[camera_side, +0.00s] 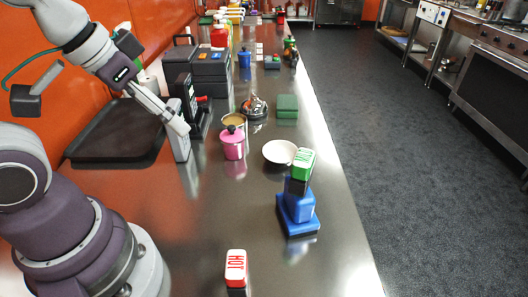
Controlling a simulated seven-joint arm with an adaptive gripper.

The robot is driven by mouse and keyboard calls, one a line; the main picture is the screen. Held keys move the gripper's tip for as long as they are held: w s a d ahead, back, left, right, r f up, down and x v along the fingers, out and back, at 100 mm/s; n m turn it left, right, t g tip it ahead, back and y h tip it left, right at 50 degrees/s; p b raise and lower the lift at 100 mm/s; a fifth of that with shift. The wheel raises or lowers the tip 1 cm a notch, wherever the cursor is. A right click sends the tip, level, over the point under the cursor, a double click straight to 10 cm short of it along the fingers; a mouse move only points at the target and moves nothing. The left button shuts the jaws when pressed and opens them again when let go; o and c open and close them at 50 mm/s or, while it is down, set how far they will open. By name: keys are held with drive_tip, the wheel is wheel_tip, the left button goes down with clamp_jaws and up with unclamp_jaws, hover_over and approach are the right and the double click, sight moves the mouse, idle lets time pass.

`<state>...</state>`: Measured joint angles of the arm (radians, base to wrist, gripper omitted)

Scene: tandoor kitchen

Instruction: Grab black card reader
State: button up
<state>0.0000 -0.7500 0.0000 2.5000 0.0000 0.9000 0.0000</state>
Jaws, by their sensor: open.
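My gripper (181,128) reaches down from the upper left, its fingers over the top of an upright grey slab-like thing (181,150) on the steel counter. It overlaps the slab in this view, and I cannot tell whether they touch. Right behind the slab stands a dark upright device (193,106) with a red part on its right side. Either could be the black card reader; the view is too small to tell. My gripper is open, though the gap between its fingers is hard to see.
Black boxes (211,66) stand behind. A dark tray (105,150) lies left. A pink pot (233,143), a white bowl (280,152) and a blue stand with a green-topped block (297,205) are to the right. A red-and-white "HOT" block (236,262) is in front. The counter (215,215) is clear between.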

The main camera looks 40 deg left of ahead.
drive_tip(key=shift+c, duration=0.3)
drive_tip(key=n+g+y, duration=0.2)
drive_tip(key=n+y, duration=0.1)
drive_tip(key=n, duration=0.6)
hover_over(185, 89)
wheel_tip(185, 89, down, 3)
drive_tip(key=x, duration=0.6)
drive_tip(key=s+x, duration=0.1)
drive_tip(key=x, duration=0.2)
drive_tip(key=shift+a+f, duration=0.2)
drive_tip(key=shift+a, duration=0.25)
clamp_jaws()
